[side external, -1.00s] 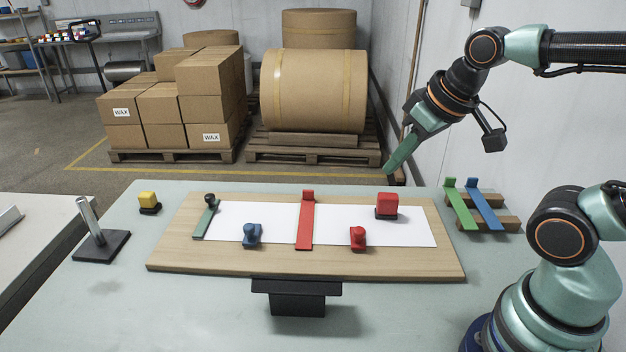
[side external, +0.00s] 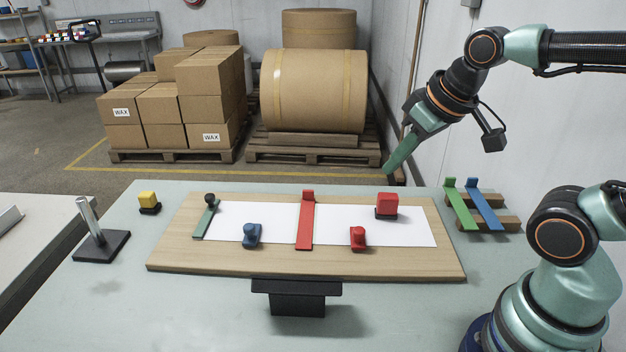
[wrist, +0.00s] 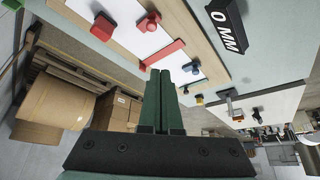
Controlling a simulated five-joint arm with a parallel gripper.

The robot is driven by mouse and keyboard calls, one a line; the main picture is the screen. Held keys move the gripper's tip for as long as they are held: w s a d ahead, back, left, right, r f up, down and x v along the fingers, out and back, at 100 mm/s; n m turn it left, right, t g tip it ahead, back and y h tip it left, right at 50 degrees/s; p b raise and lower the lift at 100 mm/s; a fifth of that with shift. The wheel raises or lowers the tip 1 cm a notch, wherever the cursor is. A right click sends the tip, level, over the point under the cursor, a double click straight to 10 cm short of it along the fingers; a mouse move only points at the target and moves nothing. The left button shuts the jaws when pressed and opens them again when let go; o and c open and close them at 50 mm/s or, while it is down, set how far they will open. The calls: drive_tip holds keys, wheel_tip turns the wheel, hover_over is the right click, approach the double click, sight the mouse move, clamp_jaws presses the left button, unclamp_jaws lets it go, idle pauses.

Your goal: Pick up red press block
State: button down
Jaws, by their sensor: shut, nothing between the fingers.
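The red press block (side external: 387,203), a red cube on a black base, sits upright on the white paper (side external: 412,232) near its right end. In the wrist view the red press block (wrist: 102,25) is near the top left. My gripper (side external: 389,169) is shut and empty. It hangs in the air above and behind the block, apart from it, tilted down to the left. Its closed green fingers (wrist: 165,77) also show in the wrist view, with nothing between them.
A red bar (side external: 305,222) lies across the paper. A small red knob piece (side external: 357,238), a blue one (side external: 251,235) and a dark green bar (side external: 206,219) are on the board (side external: 190,258). Green and blue strips (side external: 484,206) rest on wood at right. A yellow block (side external: 148,200) stands left.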

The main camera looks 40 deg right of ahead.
drive_tip(key=c, duration=1.5)
unclamp_jaws()
drive_tip(key=shift+c, duration=0.2)
drive_tip(key=o, duration=1.5)
drive_tip(key=m+g, duration=0.6)
drive_tip(key=m, duration=0.4)
hover_over(389, 195)
wheel_tip(389, 195, down, 9)
drive_tip(key=f, duration=0.6)
drive_tip(key=shift+d+f, duration=0.15)
drive_tip(key=shift+d, duration=0.05)
drive_tip(key=shift+a+f, duration=0.15)
drive_tip(key=shift+f, duration=1.2)
drive_tip(key=shift+a+f, duration=0.1)
drive_tip(key=shift+f, duration=1.25)
